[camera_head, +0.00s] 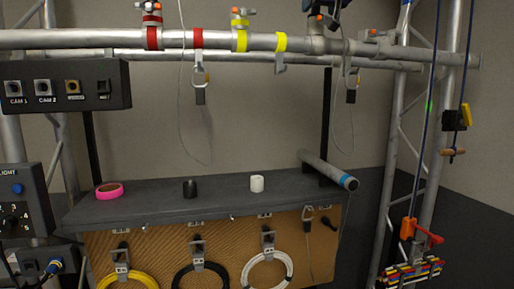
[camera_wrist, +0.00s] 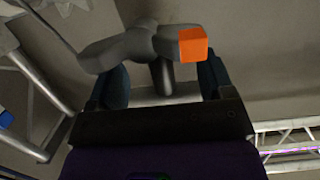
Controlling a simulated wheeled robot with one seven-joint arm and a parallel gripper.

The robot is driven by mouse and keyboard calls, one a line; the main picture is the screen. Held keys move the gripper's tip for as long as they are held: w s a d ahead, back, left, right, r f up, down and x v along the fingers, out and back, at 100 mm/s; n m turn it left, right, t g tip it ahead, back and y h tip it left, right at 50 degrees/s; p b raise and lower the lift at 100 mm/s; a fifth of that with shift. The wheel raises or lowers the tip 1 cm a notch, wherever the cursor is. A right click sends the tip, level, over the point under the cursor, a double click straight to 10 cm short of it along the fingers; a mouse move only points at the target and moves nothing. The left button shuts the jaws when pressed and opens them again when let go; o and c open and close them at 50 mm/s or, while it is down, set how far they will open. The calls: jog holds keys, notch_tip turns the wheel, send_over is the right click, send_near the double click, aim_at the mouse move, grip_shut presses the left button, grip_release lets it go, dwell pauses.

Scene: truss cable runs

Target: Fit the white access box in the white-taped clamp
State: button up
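No white access box shows clearly in the head view, and I see no clamp with clear white tape. At the top, a grey clamp with an orange tip (camera_head: 318,18) sits on the pipe, beside a dark shape cut off by the frame. In the wrist view the two dark fingers of my gripper (camera_wrist: 162,78) stand wide apart. Beyond them is a grey clamp-like part (camera_wrist: 125,48) with an orange block (camera_wrist: 193,45). A pale strip (camera_wrist: 165,98) shows between the fingers; I cannot tell whether it is held or lies behind.
The pipe (camera_head: 105,40) carries red-taped (camera_head: 152,38) and yellow-taped (camera_head: 241,40) clamps. Thin cables hang below it. The shelf (camera_head: 225,200) holds a pink ring (camera_head: 109,190), a black piece (camera_head: 190,188) and a small white piece (camera_head: 257,184). Cable coils hang beneath; a truss (camera_head: 400,140) stands right.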

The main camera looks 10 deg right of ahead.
jog(key=a+v, duration=0.1)
jog(key=v, duration=0.9)
jog(key=shift+s+d, duration=0.4)
jog(key=shift+d, duration=0.1)
jog(key=shift+r, duration=0.1)
jog(key=s+f+g, duration=0.3)
jog(key=s+f, duration=0.7)
jog(key=f, duration=0.5)
jog(key=s+f+g+h, duration=0.1)
jog(key=s+f+g, duration=0.3)
jog(key=s+f, duration=0.6)
jog(key=s+f+m+g, duration=0.1)
jog(key=s+f+g, duration=0.2)
jog(key=s+f, duration=0.8)
notch_tip(320, 180, down, 9)
jog(key=shift+r+g, duration=0.1)
jog(key=shift+g, duration=0.2)
jog(key=shift+a, duration=0.1)
